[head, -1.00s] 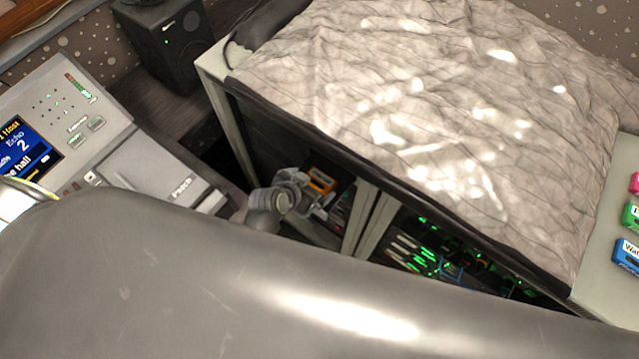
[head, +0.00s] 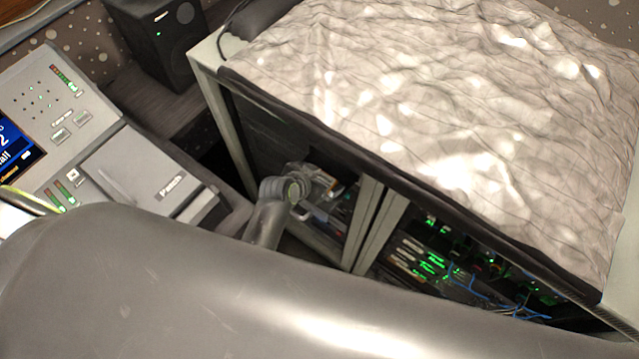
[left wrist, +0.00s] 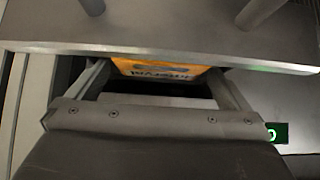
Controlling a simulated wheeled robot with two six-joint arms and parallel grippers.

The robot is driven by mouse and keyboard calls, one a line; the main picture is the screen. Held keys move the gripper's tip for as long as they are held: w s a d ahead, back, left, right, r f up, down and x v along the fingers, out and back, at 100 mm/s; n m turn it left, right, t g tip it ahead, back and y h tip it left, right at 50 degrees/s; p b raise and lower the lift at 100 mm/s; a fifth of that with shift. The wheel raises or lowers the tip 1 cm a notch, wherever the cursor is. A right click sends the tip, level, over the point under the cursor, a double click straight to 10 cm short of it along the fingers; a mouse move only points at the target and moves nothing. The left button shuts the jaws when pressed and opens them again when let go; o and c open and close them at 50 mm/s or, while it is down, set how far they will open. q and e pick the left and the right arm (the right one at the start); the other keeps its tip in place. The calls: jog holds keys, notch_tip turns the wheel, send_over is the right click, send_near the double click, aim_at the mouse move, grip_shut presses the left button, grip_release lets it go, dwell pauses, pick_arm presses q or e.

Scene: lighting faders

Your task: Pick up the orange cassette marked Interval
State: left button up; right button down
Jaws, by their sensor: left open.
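The orange cassette (left wrist: 160,70) shows in the left wrist view, its printed word Interval upside down. It lies just ahead of my left gripper's two fingers, roughly centred between them, partly behind a grey bar. I cannot tell whether the fingers reach past its edges. My left gripper (head: 322,188) is open, inside the opening of the cabinet in the head view. There the gripper and wrist largely hide the cassette. My right gripper is not in view.
The cabinet's pale front post (head: 366,225) stands right of my gripper. A wrinkled cloth (head: 430,90) covers the top. Blue cables (head: 490,297) and green lights fill the right bay. A console (head: 70,110) and a black speaker (head: 157,40) stand left.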

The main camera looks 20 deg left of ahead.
pick_arm(q)
jog(key=c, duration=1)
